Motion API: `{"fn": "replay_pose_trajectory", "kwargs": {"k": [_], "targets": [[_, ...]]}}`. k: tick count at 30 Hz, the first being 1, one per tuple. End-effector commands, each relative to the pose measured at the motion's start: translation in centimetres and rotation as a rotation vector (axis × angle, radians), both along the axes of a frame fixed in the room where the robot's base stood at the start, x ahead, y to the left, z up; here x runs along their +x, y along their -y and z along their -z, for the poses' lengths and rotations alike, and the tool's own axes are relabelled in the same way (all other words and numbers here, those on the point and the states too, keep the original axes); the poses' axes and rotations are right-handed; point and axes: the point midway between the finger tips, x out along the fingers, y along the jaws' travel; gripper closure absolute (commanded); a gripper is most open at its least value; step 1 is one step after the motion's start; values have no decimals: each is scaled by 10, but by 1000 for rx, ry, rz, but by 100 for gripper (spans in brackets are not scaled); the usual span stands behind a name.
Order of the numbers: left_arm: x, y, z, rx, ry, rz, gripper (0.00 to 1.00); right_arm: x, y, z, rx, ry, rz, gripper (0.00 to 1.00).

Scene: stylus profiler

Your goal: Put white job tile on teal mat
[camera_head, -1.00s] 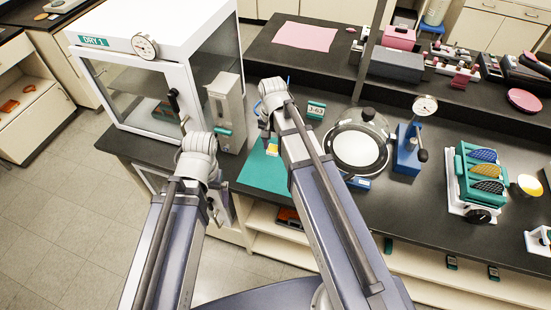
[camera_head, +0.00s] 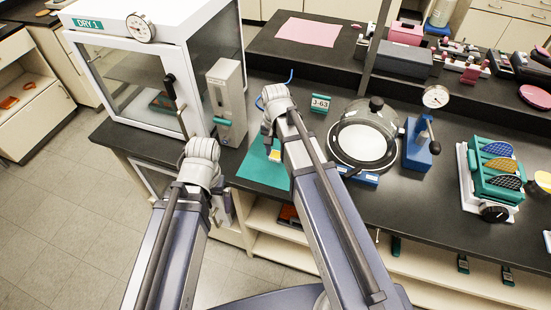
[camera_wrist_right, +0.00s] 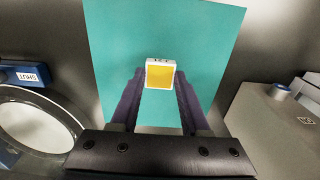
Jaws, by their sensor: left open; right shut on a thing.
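The white job tile (camera_wrist_right: 160,73), a small white block with a yellow face, is between the fingertips of my right gripper (camera_wrist_right: 159,80), which is shut on it. In the head view the tile (camera_head: 275,155) shows beside my right wrist, over the teal mat (camera_head: 258,172). The mat also fills the middle of the right wrist view (camera_wrist_right: 215,50). I cannot tell whether the tile touches the mat. My left gripper (camera_head: 222,207) is open, left of the mat near the bench's front edge, its fingers mostly hidden by the wrist.
A white dry cabinet (camera_head: 135,75) and a grey dispenser-like box (camera_head: 228,100) stand left of the mat. A round chamber (camera_head: 362,140), a blue dial stand (camera_head: 418,145) and a teal rack (camera_head: 495,175) stand to the right.

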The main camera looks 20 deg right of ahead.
Motion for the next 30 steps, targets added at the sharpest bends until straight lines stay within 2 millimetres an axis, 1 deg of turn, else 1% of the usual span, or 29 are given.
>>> {"fn": "replay_pose_trajectory", "kwargs": {"k": [1, 3, 6, 14, 19, 20, 27, 30], "targets": [[0, 0, 12, 0, 0, 0, 0, 0, 0, 12, 0, 0, 0, 100], [0, 0, 22, 0, 0, 0, 0, 0, 0, 22, 0, 0, 0, 100], [0, 0, 30, 0, 0, 0, 0, 0, 0, 30, 0, 0, 0, 100], [0, 0, 28, 0, 0, 0, 0, 0, 0, 28, 0, 0, 0, 100], [0, 0, 33, 0, 0, 0, 0, 0, 0, 33, 0, 0, 0, 100], [0, 0, 32, 0, 0, 0, 0, 0, 0, 32, 0, 0, 0, 52], [0, 0, 31, 0, 0, 0, 0, 0, 0, 31, 0, 0, 0, 25], [0, 0, 31, 0, 0, 0, 0, 0, 0, 31, 0, 0, 0, 24]]}}
